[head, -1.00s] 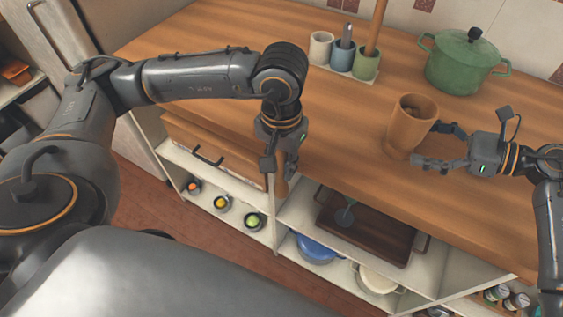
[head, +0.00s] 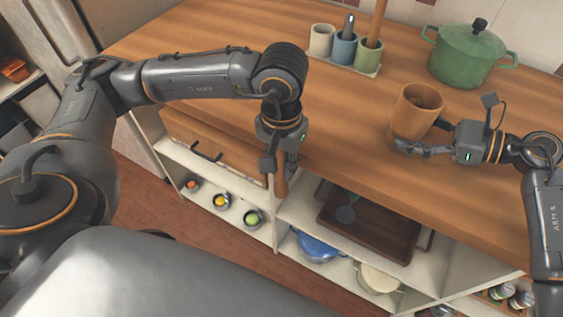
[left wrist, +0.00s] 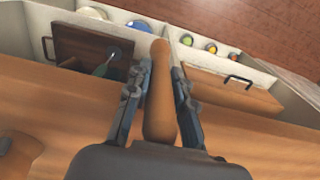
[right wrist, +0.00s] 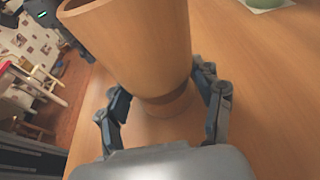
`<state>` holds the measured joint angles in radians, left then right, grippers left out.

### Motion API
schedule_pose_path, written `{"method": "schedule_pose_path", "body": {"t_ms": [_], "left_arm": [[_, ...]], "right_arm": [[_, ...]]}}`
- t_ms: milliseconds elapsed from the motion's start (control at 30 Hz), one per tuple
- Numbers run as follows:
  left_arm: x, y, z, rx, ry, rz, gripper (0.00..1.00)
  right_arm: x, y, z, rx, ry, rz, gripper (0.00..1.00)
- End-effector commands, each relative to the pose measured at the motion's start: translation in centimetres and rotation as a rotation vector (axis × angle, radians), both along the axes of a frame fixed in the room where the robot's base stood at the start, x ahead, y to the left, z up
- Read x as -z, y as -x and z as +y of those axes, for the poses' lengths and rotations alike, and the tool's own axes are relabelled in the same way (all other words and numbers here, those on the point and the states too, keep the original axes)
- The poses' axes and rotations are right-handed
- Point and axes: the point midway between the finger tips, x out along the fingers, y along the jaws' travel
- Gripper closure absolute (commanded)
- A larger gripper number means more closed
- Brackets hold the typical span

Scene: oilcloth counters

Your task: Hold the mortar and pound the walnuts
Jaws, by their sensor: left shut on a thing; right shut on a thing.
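The wooden mortar (head: 413,115) stands on the counter near its front edge, and its mouth shows brown contents that I cannot make out clearly. My right gripper (head: 420,138) is shut on the mortar's lower part from the right. In the right wrist view the mortar (right wrist: 140,45) rises between the fingers, one on each side near its narrow foot. My left gripper (head: 280,162) is shut on a wooden pestle (head: 281,182) and holds it pointing down, in front of the counter edge and left of the mortar. The pestle (left wrist: 161,90) also shows between the fingers in the left wrist view.
A green lidded pot (head: 467,58) and a holder with three cups (head: 344,48) stand at the counter's back. Below are open shelves with a brown tray (head: 368,230), a blue pot (head: 316,247) and small bowls. The counter (head: 335,115) between the arms is clear.

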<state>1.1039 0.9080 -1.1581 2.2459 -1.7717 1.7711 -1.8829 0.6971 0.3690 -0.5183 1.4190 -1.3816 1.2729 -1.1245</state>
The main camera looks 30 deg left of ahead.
Motion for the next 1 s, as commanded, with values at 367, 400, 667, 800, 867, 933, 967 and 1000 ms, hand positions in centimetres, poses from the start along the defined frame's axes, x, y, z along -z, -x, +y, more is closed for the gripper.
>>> {"method": "schedule_pose_path", "body": {"t_ms": [367,400,667,800,867,933,967,1000], "left_arm": [[-0.4,-0.9,-6.5,0.043,0.005,-0.002,1.00],[-0.5,-1.0,-8.1,0.052,0.005,-0.002,1.00],[-2.2,-0.5,-16.6,0.094,0.002,-0.003,1.00],[-3.3,0.2,-20.3,0.120,0.001,-0.003,1.00],[-4.4,0.1,-21.2,0.234,-0.001,-0.006,1.00],[-5.4,0.3,-22.5,0.364,-0.001,-0.006,1.00],[-5.8,0.5,-23.0,0.421,-0.002,-0.007,1.00],[-6.5,0.6,-23.8,0.500,-0.002,-0.006,1.00]], "right_arm": [[0.0,0.0,0.0,-0.001,0.000,0.000,0.52],[0.0,0.0,0.0,0.000,0.000,0.000,0.52],[0.1,0.0,0.0,0.000,0.001,0.001,0.52],[0.1,0.0,0.0,0.000,0.001,0.001,0.52],[0.1,0.0,0.0,0.000,0.001,0.001,0.52],[0.1,0.0,0.0,0.000,0.001,0.001,0.52],[0.1,0.0,0.0,0.000,0.001,0.001,0.52],[0.1,0.0,0.0,0.000,0.001,0.001,0.52]]}}
